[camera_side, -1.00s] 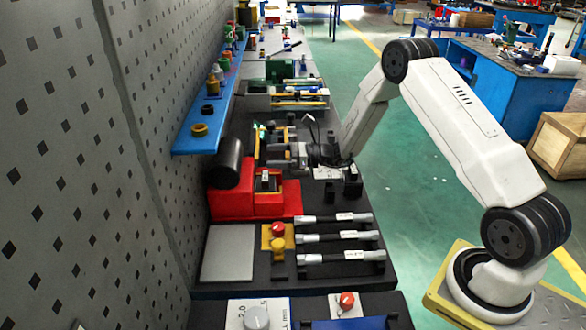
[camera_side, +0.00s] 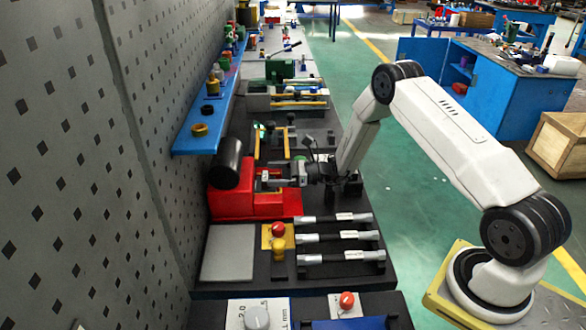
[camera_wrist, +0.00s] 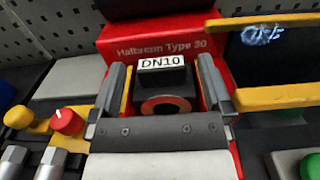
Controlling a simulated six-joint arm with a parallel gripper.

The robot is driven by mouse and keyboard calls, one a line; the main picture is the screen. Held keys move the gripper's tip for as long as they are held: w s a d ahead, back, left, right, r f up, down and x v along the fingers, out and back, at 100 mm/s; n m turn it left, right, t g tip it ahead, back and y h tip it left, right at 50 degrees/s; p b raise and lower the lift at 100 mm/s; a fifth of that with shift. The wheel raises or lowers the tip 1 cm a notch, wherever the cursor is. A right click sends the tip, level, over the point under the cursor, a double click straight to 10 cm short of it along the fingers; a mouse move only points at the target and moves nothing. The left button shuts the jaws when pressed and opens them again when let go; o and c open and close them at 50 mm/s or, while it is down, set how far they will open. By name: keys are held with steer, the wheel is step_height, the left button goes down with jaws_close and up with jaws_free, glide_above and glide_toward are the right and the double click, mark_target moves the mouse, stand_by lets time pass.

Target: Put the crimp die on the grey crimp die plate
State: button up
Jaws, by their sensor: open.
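The crimp die is a dark block with a white DN10 label and a copper-rimmed round opening (camera_wrist: 165,104). It sits in the red press (camera_side: 226,203), in the wrist view between the two fingers of my gripper (camera_wrist: 163,66). The fingers are open, one on each side of it; I cannot tell whether they touch it. In the side view my gripper (camera_side: 272,176) reaches in from the right at the press and mostly hides the die. The grey crimp die plate (camera_side: 229,252) lies bare in front of the press; it also shows at upper left in the wrist view (camera_wrist: 72,79).
A blue shelf (camera_side: 197,138) runs along the wall above. The black cylinder (camera_side: 227,163) sits over the press.

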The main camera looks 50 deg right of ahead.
mark_target(265, 176)
steer(key=shift+a+f, duration=0.1)
steer(key=shift+f, duration=0.4)
steer(key=shift+x, duration=1.4)
steer(key=shift+r, duration=0.1)
steer(key=shift+c, duration=0.2)
steer(key=shift+r, duration=0.1)
jaws_close()
